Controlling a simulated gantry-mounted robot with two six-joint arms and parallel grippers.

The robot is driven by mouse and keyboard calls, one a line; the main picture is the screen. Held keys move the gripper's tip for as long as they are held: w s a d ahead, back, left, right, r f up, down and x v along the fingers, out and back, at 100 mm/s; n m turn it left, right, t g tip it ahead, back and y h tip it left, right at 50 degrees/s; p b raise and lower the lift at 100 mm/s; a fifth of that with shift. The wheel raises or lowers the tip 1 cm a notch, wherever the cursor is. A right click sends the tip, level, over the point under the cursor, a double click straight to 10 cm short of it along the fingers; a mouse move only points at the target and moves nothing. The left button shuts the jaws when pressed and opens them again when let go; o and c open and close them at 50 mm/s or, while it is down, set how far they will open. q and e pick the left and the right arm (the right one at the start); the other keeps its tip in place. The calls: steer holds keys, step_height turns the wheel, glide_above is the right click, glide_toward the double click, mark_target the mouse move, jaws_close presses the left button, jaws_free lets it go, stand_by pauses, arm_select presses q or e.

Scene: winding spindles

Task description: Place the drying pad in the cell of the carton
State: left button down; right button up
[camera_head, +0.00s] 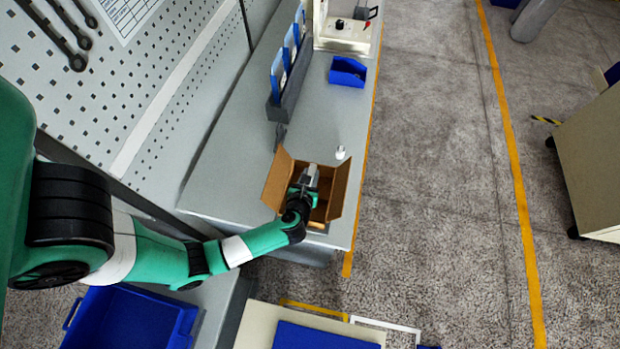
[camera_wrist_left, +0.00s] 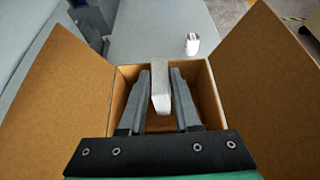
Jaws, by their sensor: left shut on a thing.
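The carton (camera_head: 277,182) is a brown open-topped box on the grey bench, with its flaps spread. Its flaps (camera_wrist_left: 262,85) flank my gripper in the left wrist view. My left gripper (camera_head: 309,180) is over the carton's opening. In the left wrist view my left gripper (camera_wrist_left: 160,92) is shut on a pale grey and white block, which looks like the drying pad (camera_wrist_left: 160,82). The pad stands between the fingers, at the opening. Its depth in the carton is hard to tell. The fingers and pad hide much of the interior, so I cannot make out the cell. My right gripper is not in view.
A small white bottle (camera_head: 340,153) stands on the bench just beyond the carton; it also shows in the left wrist view (camera_wrist_left: 192,44). A blue bin (camera_head: 347,72) and a grey rack with blue panels (camera_head: 284,95) are farther back. The bench between is mostly clear.

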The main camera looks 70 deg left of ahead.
arm_select(q)
steer(key=shift+f+b, duration=0.75)
steer(key=shift+f, duration=1.1)
steer(key=shift+f, duration=0.2)
steer(key=c, duration=0.6)
jaws_free()
steer(key=shift+r, duration=0.15)
